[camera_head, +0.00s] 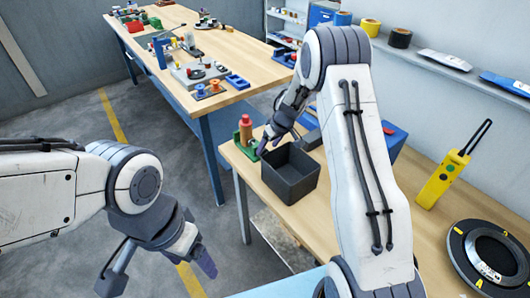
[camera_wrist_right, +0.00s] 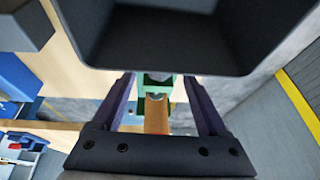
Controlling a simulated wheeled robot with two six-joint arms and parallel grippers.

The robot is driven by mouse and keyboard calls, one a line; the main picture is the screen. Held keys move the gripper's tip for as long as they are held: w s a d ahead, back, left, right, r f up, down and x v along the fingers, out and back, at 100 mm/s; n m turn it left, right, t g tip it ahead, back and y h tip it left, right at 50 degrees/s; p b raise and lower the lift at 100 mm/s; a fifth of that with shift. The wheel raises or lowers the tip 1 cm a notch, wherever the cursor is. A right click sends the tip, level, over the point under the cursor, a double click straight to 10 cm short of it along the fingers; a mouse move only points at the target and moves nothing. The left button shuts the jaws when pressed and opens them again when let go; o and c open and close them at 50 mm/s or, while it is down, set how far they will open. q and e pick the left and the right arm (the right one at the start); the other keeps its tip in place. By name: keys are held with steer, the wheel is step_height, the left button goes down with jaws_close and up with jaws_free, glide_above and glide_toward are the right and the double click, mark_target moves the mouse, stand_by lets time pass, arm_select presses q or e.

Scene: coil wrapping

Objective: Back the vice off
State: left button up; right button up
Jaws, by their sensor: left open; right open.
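A small green vice-like fixture (camera_head: 240,148) stands at the left edge of the near workbench, with an upright brown, red-topped cylinder (camera_head: 246,128) at it. My right gripper (camera_head: 268,142) is just right of the fixture, above the dark bin's back edge. In the right wrist view its open fingers (camera_wrist_right: 158,85) stand on either side of the green fixture (camera_wrist_right: 158,78) and the brown cylinder (camera_wrist_right: 157,115). I cannot tell whether they touch. The vice's screw or handle is not clearly visible. My left gripper (camera_head: 158,272) is open and empty over the floor at the lower left.
A dark open bin (camera_head: 291,190) stands close in front of the right gripper; its dark wall fills the top of the wrist view. A yellow handheld device (camera_head: 442,180) and a black ring (camera_head: 490,255) are at the right. A second bench (camera_head: 240,50) with small parts stands behind.

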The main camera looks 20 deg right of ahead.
mark_target(264, 151)
steer(key=shift+x, duration=2)
jaws_close()
steer(key=h+p, duration=0.1)
steer(key=p, duration=0.6)
steer(key=shift+a+r+t, duration=0.3)
steer(key=shift+r, duration=0.05)
steer(key=shift+f+h, duration=0.15)
steer(key=shift+h, duration=0.35)
steer(key=shift+f+n+h, duration=0.15)
steer(key=shift+n+h, duration=0.15)
jaws_free()
steer(key=shift+s, duration=0.1)
